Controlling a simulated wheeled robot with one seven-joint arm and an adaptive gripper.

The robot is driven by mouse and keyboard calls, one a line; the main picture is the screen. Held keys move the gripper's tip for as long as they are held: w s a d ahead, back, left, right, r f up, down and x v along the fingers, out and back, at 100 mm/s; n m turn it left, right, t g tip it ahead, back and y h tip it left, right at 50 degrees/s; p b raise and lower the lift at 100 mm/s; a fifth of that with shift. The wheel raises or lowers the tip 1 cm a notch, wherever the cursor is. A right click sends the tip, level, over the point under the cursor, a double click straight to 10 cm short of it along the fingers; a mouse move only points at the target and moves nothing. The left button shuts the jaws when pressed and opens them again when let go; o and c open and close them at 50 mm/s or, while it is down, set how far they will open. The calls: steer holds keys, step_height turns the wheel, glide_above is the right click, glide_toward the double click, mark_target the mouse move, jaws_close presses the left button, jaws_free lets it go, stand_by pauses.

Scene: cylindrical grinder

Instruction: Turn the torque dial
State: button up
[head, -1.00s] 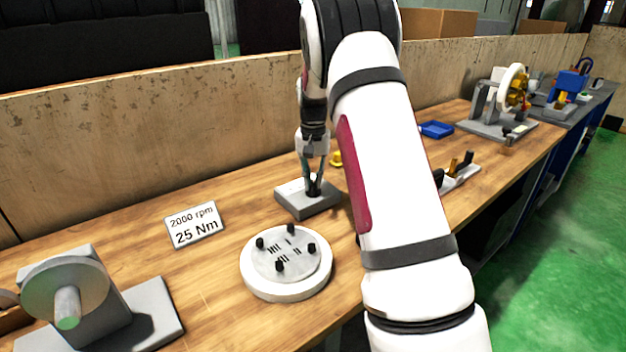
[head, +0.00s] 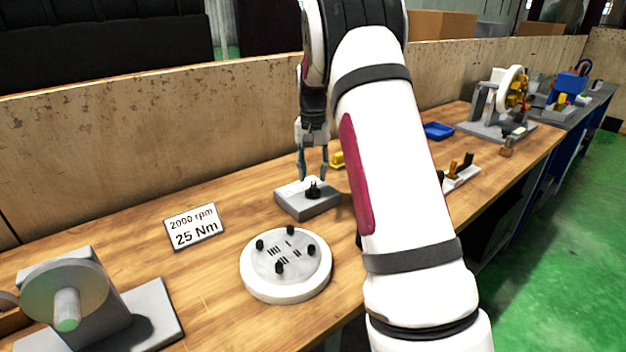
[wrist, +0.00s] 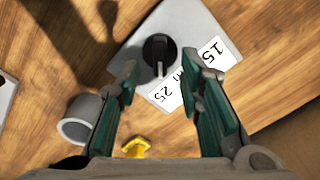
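The torque dial is a small black knob (head: 313,188) on a grey box (head: 308,206) on the wooden bench. In the wrist view the knob (wrist: 158,52) has a pale pointer line, and a white label (wrist: 196,80) beside it reads "15" and "25". The pointer line lies toward the "25" side of the label. My gripper (head: 312,172) is above the box, pointing down. In the wrist view my gripper (wrist: 168,80) is open, its green-padded fingers apart with nothing between them. The knob shows beyond the fingertips, apart from them.
A sign (head: 194,226) reads "2000 rpm 25 Nm". A round white plate with black pegs (head: 286,264) stands in front of the box. A yellow part (head: 337,160) and a grey ring (wrist: 78,120) are near my gripper. A grey wheel stand (head: 75,300) is at left.

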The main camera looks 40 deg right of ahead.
mark_target(313, 185)
step_height(313, 185, up, 9)
stand_by(0.3)
steer(key=shift+a, duration=0.1)
stand_by(0.4)
